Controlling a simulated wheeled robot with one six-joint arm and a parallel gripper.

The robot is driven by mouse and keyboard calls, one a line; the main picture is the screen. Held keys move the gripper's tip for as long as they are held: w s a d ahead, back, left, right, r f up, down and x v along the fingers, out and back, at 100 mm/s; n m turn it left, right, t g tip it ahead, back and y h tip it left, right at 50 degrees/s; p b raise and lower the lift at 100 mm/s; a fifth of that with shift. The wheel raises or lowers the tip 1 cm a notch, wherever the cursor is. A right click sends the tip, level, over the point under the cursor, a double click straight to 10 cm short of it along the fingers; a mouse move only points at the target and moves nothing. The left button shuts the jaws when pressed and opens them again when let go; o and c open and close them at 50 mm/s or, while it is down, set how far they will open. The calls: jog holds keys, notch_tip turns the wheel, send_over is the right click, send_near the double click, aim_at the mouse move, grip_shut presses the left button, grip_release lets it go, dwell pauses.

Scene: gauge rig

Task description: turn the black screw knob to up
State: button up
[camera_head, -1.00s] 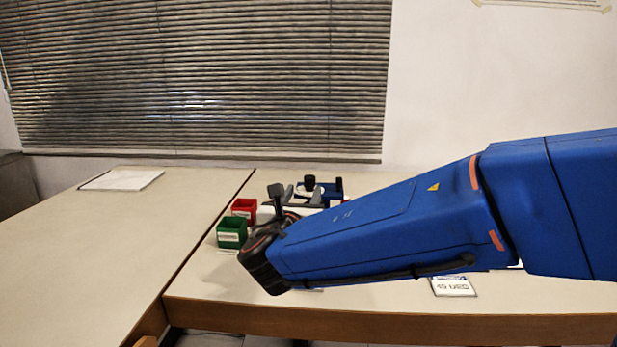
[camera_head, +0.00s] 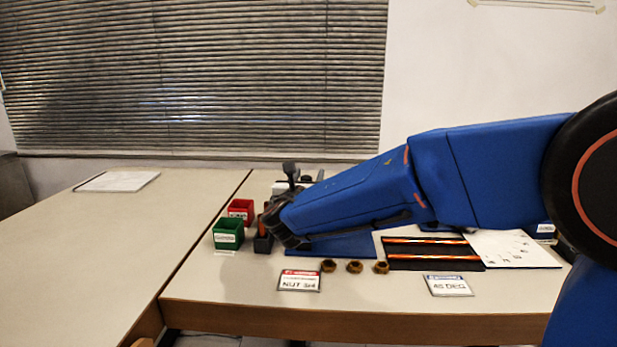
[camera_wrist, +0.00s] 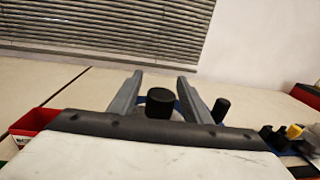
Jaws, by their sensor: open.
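In the wrist view, a black cylindrical knob (camera_wrist: 160,103) sits between the two grey fingers of my gripper (camera_wrist: 160,77). The fingers are open, with a gap showing on each side of the knob. A second, smaller black knob (camera_wrist: 221,108) stands just outside the right finger. Part of a blue fixture (camera_wrist: 181,107) shows behind the first knob. In the head view, my arm hides most of the rig and the gripper's fingers. Its blue base plate (camera_head: 345,246) shows below the arm. I cannot tell which way the knob points.
A red bin (camera_head: 240,209) and a green bin (camera_head: 228,234) stand left of my wrist. Several brass nuts (camera_head: 354,266), label cards (camera_head: 300,281) and a black tray with orange-striped rods (camera_head: 430,253) lie in front. The left table is mostly clear.

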jog(key=c, duration=1)
jog(key=shift+a+r+n+y, duration=0.1)
jog(key=shift+a+n+y, duration=0.1)
jog(key=shift+n+y, duration=1)
jog(key=shift+c, duration=0.2)
jog(key=shift+a+n+y, duration=0.3)
jog(key=shift+y, duration=0.9)
jog(key=o, duration=1)
jog(key=shift+o, duration=0.2)
